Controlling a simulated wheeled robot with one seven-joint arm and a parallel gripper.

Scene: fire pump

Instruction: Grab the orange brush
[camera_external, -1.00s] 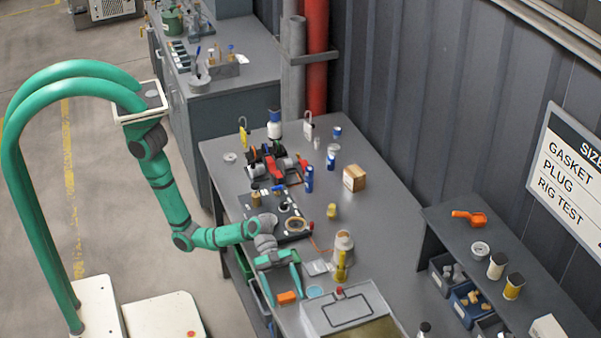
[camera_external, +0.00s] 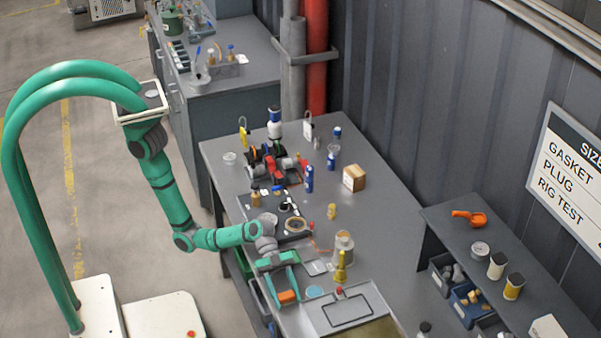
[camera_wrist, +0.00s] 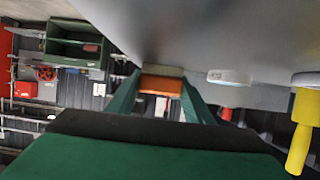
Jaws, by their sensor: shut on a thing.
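The orange brush (camera_external: 287,296) is a small orange block near the front left edge of the grey workbench (camera_external: 385,215). My gripper (camera_external: 286,290) reaches down over that edge with its two green fingers around the brush. In the wrist view the brush (camera_wrist: 161,84) shows an orange body with a tan strip along its top, between the fingertips. My gripper (camera_wrist: 160,92) is shut on it there. Whether the brush touches the bench is hard to tell.
A yellow-handled tool (camera_external: 341,268) stands right of my gripper, and a grey case (camera_external: 345,308) lies in front. A light blue disc (camera_external: 314,291) lies close beside the fingers. The bench's back right is clear. A shelf (camera_external: 510,260) with bins stands further right.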

